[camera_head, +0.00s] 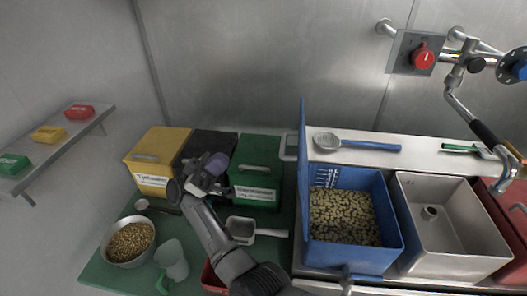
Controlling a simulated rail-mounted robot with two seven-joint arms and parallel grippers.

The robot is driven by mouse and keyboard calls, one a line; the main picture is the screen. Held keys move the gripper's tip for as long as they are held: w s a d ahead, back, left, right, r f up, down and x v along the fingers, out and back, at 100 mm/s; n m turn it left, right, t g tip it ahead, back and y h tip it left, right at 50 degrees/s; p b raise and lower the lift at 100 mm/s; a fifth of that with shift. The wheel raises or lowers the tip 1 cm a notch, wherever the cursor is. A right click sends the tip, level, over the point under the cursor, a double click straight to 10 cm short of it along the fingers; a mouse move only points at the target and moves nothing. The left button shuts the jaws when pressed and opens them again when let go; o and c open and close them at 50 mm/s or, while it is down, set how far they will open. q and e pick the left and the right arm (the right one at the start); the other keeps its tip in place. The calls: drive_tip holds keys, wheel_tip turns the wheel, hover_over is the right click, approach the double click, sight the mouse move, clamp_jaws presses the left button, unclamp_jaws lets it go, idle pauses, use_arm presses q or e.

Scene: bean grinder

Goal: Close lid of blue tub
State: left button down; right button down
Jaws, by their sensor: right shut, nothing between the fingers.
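The blue tub (394,238) stands right of centre and holds many pale brown chunks. Its blue lid (302,180) stands upright at the tub's left side, so the tub is open. My right gripper (200,178) is shut and empty. It is well left of the tub and lid, in front of the black and green boxes, and does not touch the lid. Its fingertips are small and hard to make out. My left gripper is not in view.
A yellow box (158,160), a black box (211,146) and a green box (258,170) stand left of the lid. A blue-handled strainer (350,143) lies behind the tub. A bowl (129,241) and jug (172,260) stand front left.

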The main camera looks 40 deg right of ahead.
drive_tip(key=s+d+r+p, duration=0.2)
drive_tip(key=s+d+r, duration=0.4)
drive_tip(key=s+d, duration=0.1)
drive_tip(key=shift+s+y, duration=0.3)
drive_tip(key=shift+s, duration=0.6)
drive_tip(key=shift+d, duration=0.1)
